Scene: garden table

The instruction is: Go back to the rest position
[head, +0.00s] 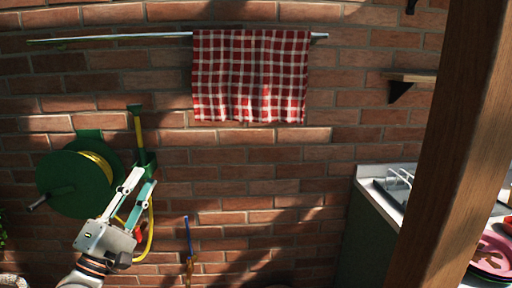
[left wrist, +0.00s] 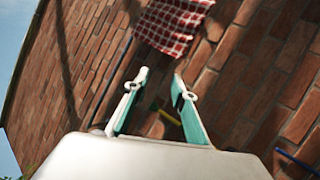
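My left gripper (head: 143,181) is raised in front of the brick wall at the lower left of the head view, with its fingers pointing up. Behind it is the green hose reel. In the left wrist view, the two fingers of my left gripper (left wrist: 160,84) stand apart with nothing between them. My right gripper is not in either view.
A red checked towel (head: 250,76) hangs on a metal rail (head: 110,37). The hose reel (head: 62,182) is on the wall at left. A wooden post (head: 455,130) stands at right, before a sink counter (head: 375,172) and a pink plate (head: 492,252). A small shelf (head: 412,77) is higher up.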

